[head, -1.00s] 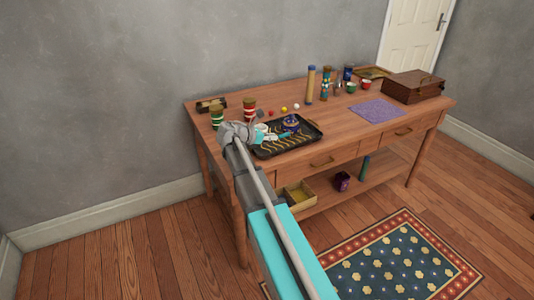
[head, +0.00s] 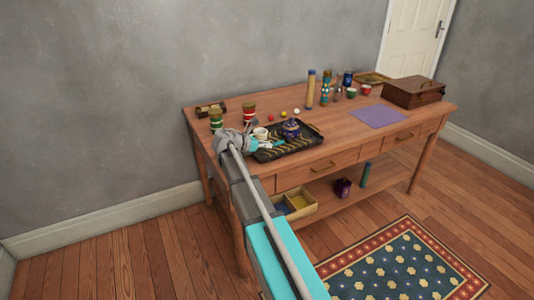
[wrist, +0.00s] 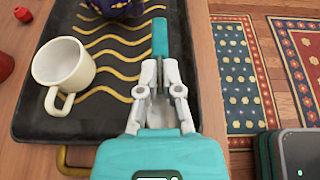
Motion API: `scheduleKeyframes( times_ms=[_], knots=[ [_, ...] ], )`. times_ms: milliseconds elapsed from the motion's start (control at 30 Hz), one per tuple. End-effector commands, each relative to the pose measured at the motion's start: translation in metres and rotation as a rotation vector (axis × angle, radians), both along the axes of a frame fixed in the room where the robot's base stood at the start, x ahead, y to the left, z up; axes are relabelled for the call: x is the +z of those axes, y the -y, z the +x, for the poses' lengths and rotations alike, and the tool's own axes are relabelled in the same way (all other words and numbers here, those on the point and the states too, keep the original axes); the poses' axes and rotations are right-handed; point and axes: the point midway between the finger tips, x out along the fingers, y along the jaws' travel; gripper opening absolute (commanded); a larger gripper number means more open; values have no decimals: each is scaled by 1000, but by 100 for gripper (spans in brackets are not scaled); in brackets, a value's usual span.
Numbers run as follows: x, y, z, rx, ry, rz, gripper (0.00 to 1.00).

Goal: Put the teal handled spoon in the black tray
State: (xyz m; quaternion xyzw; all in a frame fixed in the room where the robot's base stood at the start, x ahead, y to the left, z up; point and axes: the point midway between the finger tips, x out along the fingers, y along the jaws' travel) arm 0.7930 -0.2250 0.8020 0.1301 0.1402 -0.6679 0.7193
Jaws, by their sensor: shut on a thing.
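The teal handled spoon shows its teal handle (wrist: 160,38) in the wrist view, pointing away from me over the right part of the black tray (wrist: 100,128). My gripper (wrist: 160,66) is shut on the spoon near the base of the handle. A grey metal part shows between the fingers and is partly hidden. In the head view, my gripper (head: 247,143) is at the left front of the tray (head: 312,142). I cannot tell whether the spoon touches the tray or is just above it.
On the tray stand a white mug (wrist: 64,66) and a blue teapot (head: 291,128). Red-and-green striped canisters (head: 216,120) stand left of it. Small balls, a purple cloth (head: 378,116) and a wooden box (head: 413,92) lie further back and right on the table.

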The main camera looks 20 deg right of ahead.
Motion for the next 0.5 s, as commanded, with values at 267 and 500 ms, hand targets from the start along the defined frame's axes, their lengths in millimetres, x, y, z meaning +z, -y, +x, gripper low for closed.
scheduleKeyframes(
  times_ms=[267,500],
  knots=[
    [-27,-1,4,0,0,0,0],
    [-36,-2,4,1,0,1,0]
  ],
)
